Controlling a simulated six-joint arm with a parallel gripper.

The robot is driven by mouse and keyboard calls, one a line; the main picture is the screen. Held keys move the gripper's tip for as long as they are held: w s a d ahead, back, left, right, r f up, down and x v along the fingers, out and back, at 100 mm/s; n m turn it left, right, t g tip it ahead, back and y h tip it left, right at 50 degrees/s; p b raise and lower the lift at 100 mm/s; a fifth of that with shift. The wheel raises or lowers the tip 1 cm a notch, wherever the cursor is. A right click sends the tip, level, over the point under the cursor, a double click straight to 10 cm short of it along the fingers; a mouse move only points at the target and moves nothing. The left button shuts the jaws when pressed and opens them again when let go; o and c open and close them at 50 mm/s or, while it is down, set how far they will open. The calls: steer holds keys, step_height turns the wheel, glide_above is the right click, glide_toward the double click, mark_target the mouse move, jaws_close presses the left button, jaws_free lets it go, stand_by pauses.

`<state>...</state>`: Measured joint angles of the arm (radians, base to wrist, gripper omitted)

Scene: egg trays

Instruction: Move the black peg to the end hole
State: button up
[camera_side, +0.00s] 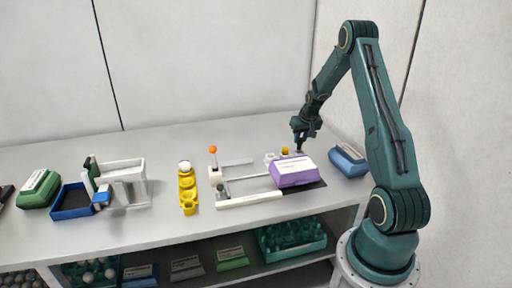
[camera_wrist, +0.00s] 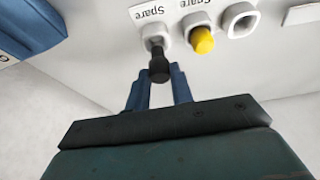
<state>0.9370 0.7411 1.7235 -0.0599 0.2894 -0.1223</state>
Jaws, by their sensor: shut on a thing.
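My gripper (camera_wrist: 160,82) is shut on the black peg (camera_wrist: 158,64), with its blue fingers on either side. The peg's lower end is at a white hole (camera_wrist: 153,36) labelled "Spare"; I cannot tell how deep it sits. A yellow peg (camera_wrist: 202,41) stands in the white hole beside it, and a third white hole (camera_wrist: 240,20) to the right is empty. In the side view my gripper (camera_side: 298,149) points down at the back right of the table, next to the yellow peg (camera_side: 285,151). The black peg is not clear there.
A purple egg box (camera_side: 293,171) stands just in front of the holes. A blue box (camera_side: 348,159) is to the right and also shows in the wrist view (camera_wrist: 28,28). A white frame with an orange-knobbed lever (camera_side: 213,150) and a yellow holder (camera_side: 188,190) are further left.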

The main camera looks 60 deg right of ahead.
mark_target(301, 141)
steer(key=shift+f, duration=1.1)
steer(key=shift+f, duration=0.55)
stand_by(1.2)
stand_by(0.3)
steer(key=o, duration=1)
steer(key=shift+r, duration=0.15)
steer(key=shift+v, duration=6.8)
